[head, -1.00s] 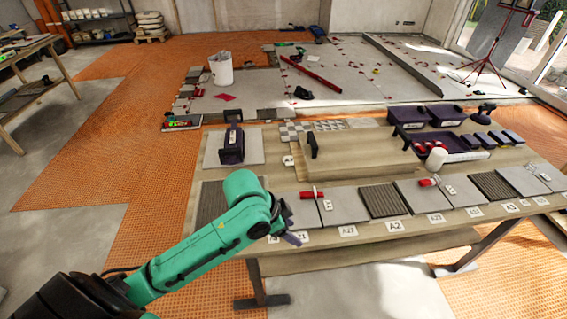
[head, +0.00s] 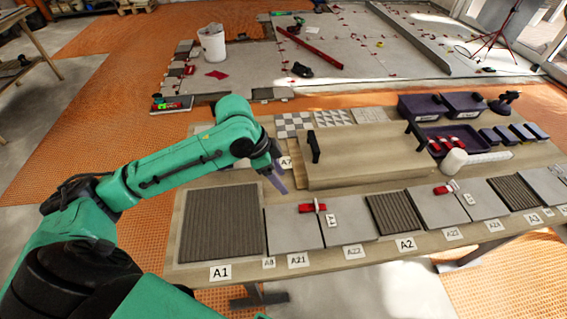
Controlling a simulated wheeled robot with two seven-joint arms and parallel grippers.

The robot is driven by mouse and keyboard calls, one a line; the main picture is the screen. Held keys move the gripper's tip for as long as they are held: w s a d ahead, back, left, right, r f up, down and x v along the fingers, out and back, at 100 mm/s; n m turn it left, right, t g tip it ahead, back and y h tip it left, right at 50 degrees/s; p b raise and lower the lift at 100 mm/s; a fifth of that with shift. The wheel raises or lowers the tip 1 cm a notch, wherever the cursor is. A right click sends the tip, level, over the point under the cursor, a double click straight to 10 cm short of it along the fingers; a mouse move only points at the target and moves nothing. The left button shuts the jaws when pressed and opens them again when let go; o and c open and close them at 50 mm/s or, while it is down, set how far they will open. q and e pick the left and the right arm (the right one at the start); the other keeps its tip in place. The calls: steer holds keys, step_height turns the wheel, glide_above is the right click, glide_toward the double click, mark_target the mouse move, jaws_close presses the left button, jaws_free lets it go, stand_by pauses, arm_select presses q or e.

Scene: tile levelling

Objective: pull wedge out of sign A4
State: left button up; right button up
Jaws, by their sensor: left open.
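I cannot make out a sign reading A4; the legible signs along the front edge of the bench include A1 (head: 220,273), A21 (head: 298,260), A22 (head: 353,252) and A2 (head: 405,244). A red wedge (head: 311,208) lies on the joint between the tiles behind A21 and A22. Another red wedge (head: 443,190) lies on the tiles further right. My left gripper (head: 278,182) is open and empty, above the bench behind the first grey tile, left of the nearer wedge and apart from it. My right gripper is not in view.
A raised wooden board (head: 360,165) with black handles fills the bench middle. A white cylinder (head: 454,161), a purple tray (head: 437,135) with red pieces, and purple bins (head: 422,106) stand at right. A ribbed dark tile (head: 222,222) lies at the left front.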

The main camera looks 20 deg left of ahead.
arm_select(q)
glide_toward(301, 207)
steer(key=x, duration=0.7)
steer(key=shift+f, duration=0.25)
steer(key=shift+d+f, duration=0.2)
steer(key=shift+f, duration=0.15)
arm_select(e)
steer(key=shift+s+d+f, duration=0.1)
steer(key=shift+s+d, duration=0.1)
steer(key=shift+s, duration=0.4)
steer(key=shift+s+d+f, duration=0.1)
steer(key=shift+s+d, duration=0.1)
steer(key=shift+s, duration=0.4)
arm_select(q)
steer(key=c, duration=0.9)
jaws_close()
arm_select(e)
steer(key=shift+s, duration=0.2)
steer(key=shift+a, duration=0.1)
